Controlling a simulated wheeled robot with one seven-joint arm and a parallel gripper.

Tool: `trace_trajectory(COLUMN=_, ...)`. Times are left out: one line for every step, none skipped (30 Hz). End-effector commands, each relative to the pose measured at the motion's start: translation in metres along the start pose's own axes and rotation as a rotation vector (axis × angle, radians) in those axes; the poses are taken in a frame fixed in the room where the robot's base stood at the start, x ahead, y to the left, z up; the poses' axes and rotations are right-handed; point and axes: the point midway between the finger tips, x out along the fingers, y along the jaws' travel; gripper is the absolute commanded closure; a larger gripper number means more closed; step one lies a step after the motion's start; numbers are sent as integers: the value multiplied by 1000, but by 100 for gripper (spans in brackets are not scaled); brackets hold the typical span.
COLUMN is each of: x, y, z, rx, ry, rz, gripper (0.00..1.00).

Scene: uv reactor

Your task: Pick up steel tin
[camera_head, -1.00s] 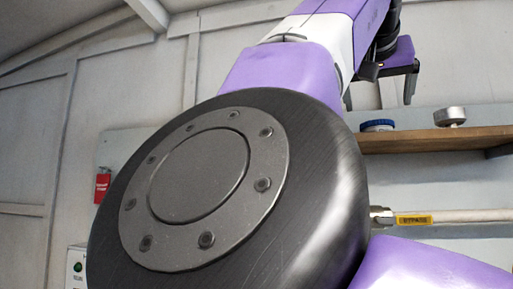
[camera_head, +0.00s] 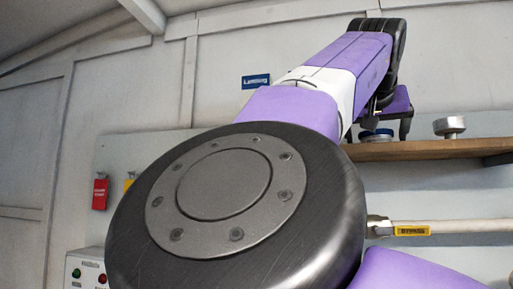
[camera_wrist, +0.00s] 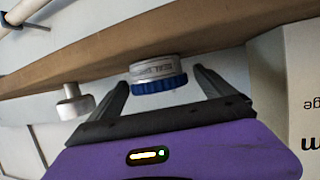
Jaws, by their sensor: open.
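A round steel tin (camera_wrist: 153,72) with a blue ribbed lid stands on the wooden shelf. The wrist view shows it upside down, between and slightly beyond my fingertips. In the head view the tin (camera_head: 376,136) is partly hidden by my gripper. My gripper (camera_wrist: 161,80) is open, with a finger to either side of the tin and nothing held. In the head view my gripper (camera_head: 386,128) is low over the shelf at the tin. Whether a finger touches the tin cannot be told.
The wooden shelf (camera_head: 430,149) runs along the wall. A metal knob-shaped object (camera_head: 449,127) stands on it to the right; the wrist view shows it at left (camera_wrist: 74,103). A white printed box (camera_wrist: 303,85) is close by my right finger. A pipe with a yellow-handled valve (camera_head: 412,230) runs below.

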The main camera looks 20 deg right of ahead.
Motion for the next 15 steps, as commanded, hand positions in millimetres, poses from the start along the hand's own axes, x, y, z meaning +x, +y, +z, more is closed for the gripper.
trace_trajectory(x=0, y=0, z=0, rx=0, ry=0, rz=0, gripper=7)
trace_trajectory(x=0, y=0, z=0, rx=0, ry=0, rz=0, gripper=7)
trace_trajectory(x=0, y=0, z=0, rx=0, ry=0, rz=0, gripper=15)
trace_trajectory(x=0, y=0, z=0, rx=0, ry=0, rz=0, gripper=20)
trace_trajectory(x=0, y=0, z=0, rx=0, ry=0, rz=0, gripper=26)
trace_trajectory(x=0, y=0, z=0, rx=0, ry=0, rz=0, gripper=34)
trace_trajectory(x=0, y=0, z=0, rx=0, ry=0, rz=0, gripper=40)
trace_trajectory(x=0, y=0, z=0, rx=0, ry=0, rz=0, gripper=46)
trace_trajectory(x=0, y=0, z=0, rx=0, ry=1, rz=0, gripper=54)
trace_trajectory(x=0, y=0, z=0, rx=0, ry=1, rz=0, gripper=60)
trace_trajectory(x=0, y=0, z=0, rx=0, ry=1, rz=0, gripper=66)
trace_trajectory(x=0, y=0, z=0, rx=0, ry=1, rz=0, gripper=73)
trace_trajectory(x=-1, y=0, z=0, rx=0, ry=1, rz=0, gripper=73)
trace_trajectory(x=-1, y=0, z=0, rx=0, ry=1, rz=0, gripper=73)
trace_trajectory(x=-1, y=0, z=0, rx=0, ry=1, rz=0, gripper=73)
